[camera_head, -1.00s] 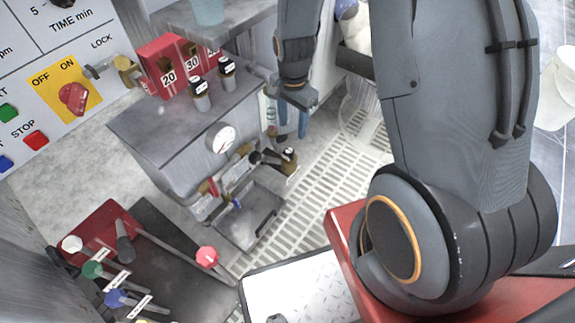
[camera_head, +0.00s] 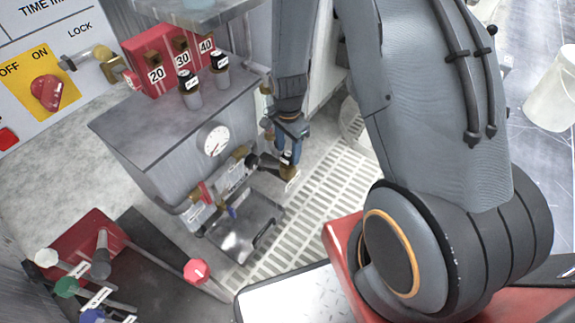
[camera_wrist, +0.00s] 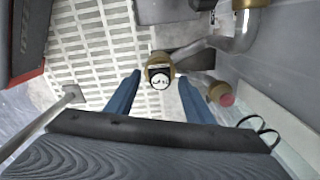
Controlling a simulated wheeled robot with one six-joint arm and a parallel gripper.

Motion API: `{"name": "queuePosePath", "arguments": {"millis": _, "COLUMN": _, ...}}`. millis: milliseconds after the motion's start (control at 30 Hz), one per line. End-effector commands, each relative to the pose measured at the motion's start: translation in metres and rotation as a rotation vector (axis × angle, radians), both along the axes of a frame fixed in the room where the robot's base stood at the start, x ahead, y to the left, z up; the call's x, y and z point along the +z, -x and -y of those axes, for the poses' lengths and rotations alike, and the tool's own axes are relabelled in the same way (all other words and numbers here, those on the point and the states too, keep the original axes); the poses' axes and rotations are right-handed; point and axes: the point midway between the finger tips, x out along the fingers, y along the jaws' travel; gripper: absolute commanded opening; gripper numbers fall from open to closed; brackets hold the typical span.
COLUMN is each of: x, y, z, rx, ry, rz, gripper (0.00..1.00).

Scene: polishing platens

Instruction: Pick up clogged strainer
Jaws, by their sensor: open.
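A brass fitting with a black-rimmed, white-labelled cap sits on the pipework at the front of the grey cabinet; it looks like the strainer (camera_head: 291,174). In the wrist view the strainer (camera_wrist: 159,72) stands cap-up between the two blue fingertips. I cannot read its label or tell whether the fingers touch it. My gripper (camera_head: 288,151) is open and points down over the strainer; it also shows in the wrist view (camera_wrist: 160,84). Two similar black-capped cylinders (camera_head: 191,92) stand on top of the cabinet, and their labels are too small to read.
The grey cabinet (camera_head: 150,135) with a gauge (camera_head: 214,139) stands left of the gripper. A metal tray (camera_head: 240,236) lies below the pipes. Slotted floor grating (camera_head: 325,200) is clear to the right. A red-capped brass fitting (camera_wrist: 221,94) is close right of the fingers in the wrist view.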

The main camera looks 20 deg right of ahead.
Motion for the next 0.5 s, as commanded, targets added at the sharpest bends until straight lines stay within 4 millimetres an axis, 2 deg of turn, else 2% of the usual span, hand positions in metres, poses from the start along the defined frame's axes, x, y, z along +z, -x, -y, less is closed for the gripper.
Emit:
{"name": "queuePosePath", "arguments": {"millis": 33, "x": -0.012, "y": 0.000, "z": 0.000, "rx": 0.000, "ry": -0.001, "rz": -0.001, "gripper": 0.48}}
{"name": "queuePosePath", "arguments": {"millis": 100, "x": -0.020, "y": 0.000, "z": 0.000, "rx": 0.000, "ry": 0.000, "rz": -0.001, "gripper": 0.48}}
{"name": "queuePosePath", "arguments": {"millis": 367, "x": -0.022, "y": 0.000, "z": 0.000, "rx": 0.000, "ry": 0.000, "rz": 0.001, "gripper": 0.48}}
{"name": "queuePosePath", "arguments": {"millis": 500, "x": -0.022, "y": 0.000, "z": 0.000, "rx": 0.000, "ry": 0.000, "rz": 0.001, "gripper": 0.28}}
